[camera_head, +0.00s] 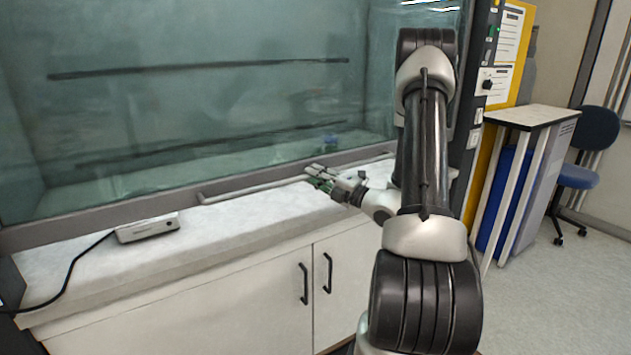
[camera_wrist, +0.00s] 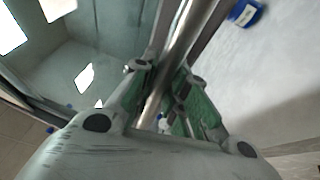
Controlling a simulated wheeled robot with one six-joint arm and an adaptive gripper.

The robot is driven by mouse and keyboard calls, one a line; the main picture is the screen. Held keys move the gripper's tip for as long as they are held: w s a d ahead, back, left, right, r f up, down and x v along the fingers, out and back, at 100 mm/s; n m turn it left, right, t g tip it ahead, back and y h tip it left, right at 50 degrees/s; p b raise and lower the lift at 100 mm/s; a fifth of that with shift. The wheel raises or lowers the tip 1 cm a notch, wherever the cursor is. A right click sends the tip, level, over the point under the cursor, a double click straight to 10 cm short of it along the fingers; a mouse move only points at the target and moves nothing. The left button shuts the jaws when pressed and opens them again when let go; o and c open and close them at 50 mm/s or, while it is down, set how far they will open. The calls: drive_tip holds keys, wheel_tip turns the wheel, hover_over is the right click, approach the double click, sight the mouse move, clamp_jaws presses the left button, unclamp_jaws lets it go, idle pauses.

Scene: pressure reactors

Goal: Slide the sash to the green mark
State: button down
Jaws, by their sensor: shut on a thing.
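The sash (camera_head: 200,120) is a large tinted glass pane across the front of the fume hood, and it is low, near the white worktop. A pale handle bar (camera_head: 250,188) runs along its lower edge. My gripper (camera_head: 320,177) is at the right part of this bar. In the wrist view the metal bar (camera_wrist: 188,45) passes between the green-padded fingers of my gripper (camera_wrist: 168,88), which are shut on it. I cannot make out a green mark on the hood frame in either view.
A small white box (camera_head: 148,228) with a black cable sits on the worktop (camera_head: 240,222) at left. Cupboard doors (camera_head: 200,305) are below. A control panel (camera_head: 488,80) stands right of my arm. A side table (camera_head: 530,117) and blue chair (camera_head: 590,140) are farther right.

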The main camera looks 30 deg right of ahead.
sight(316, 64)
wheel_tip(316, 64, up, 31)
drive_tip(key=shift+f, duration=0.1)
drive_tip(key=c, duration=1.4)
unclamp_jaws()
drive_tip(key=shift+s+d, duration=0.1)
drive_tip(key=v, duration=1.1)
drive_tip(key=shift+s+d+f, duration=0.1)
drive_tip(key=shift+s+d, duration=0.05)
drive_tip(key=shift+s, duration=0.2)
